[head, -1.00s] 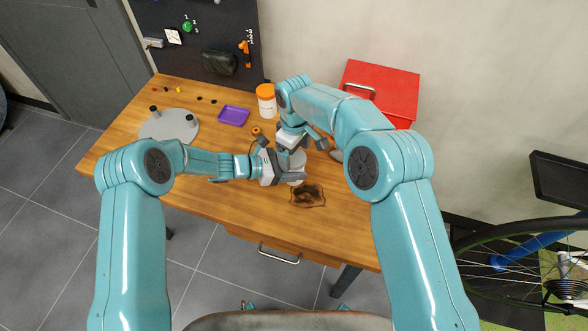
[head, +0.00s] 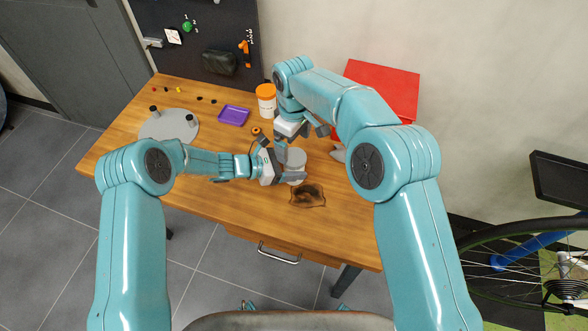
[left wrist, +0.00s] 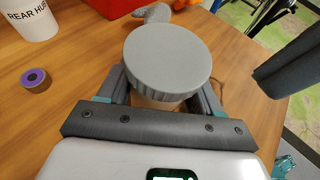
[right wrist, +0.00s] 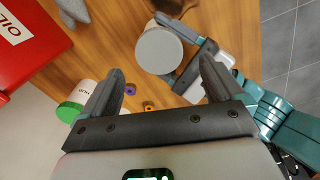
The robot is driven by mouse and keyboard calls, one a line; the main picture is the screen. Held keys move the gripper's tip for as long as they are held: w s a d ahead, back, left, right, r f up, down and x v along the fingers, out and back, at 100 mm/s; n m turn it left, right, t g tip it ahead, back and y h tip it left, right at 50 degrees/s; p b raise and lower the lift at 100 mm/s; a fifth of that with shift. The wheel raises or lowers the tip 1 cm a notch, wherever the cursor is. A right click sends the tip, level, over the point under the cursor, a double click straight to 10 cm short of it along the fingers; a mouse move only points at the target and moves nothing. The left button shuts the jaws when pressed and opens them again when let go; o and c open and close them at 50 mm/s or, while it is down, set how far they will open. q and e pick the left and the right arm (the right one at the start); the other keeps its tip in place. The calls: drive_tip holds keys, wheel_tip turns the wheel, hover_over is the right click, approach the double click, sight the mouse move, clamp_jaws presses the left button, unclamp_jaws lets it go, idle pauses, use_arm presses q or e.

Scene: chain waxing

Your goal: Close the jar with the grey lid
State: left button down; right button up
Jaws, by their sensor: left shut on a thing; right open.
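The jar (left wrist: 158,102) stands on the table with the grey lid (left wrist: 168,58) on its mouth. The lid looks level, but I cannot tell how tightly it is on. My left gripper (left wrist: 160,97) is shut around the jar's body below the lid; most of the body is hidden. In the head view the lid (head: 296,157) is at the table's middle. My right gripper (right wrist: 160,68) is open and empty, above and apart from the lid, which shows beyond its fingertips in the right wrist view (right wrist: 159,50).
A red box (head: 382,88), an orange-lidded container (head: 266,102) and a purple tray (head: 233,116) stand farther back. A green-lidded container (right wrist: 75,103) and small rings (right wrist: 149,106) are near my right gripper. A dark, stained cloth-like piece (head: 308,194) lies in front of the jar.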

sight(294, 156)
drive_tip(key=shift+c, duration=0.5)
drive_tip(key=n, duration=0.4)
drive_tip(key=shift+s+d+n, duration=0.1)
drive_tip(key=shift+n, duration=0.3)
drive_tip(key=n, duration=0.5)
drive_tip(key=shift+d+r, duration=0.1)
drive_tip(key=shift+r, duration=0.25)
drive_tip(key=n, duration=0.3)
drive_tip(key=r+n, duration=0.1)
drive_tip(key=n, duration=0.1)
drive_tip(key=shift+r+n, duration=0.2)
drive_tip(key=shift+n, duration=0.2)
drive_tip(key=shift+r+n, duration=0.2)
drive_tip(key=shift+n, duration=0.2)
drive_tip(key=shift+r+n, duration=0.3)
drive_tip(key=shift+r, duration=0.2)
drive_tip(key=shift+f, duration=0.1)
drive_tip(key=shift+f, duration=3.95)
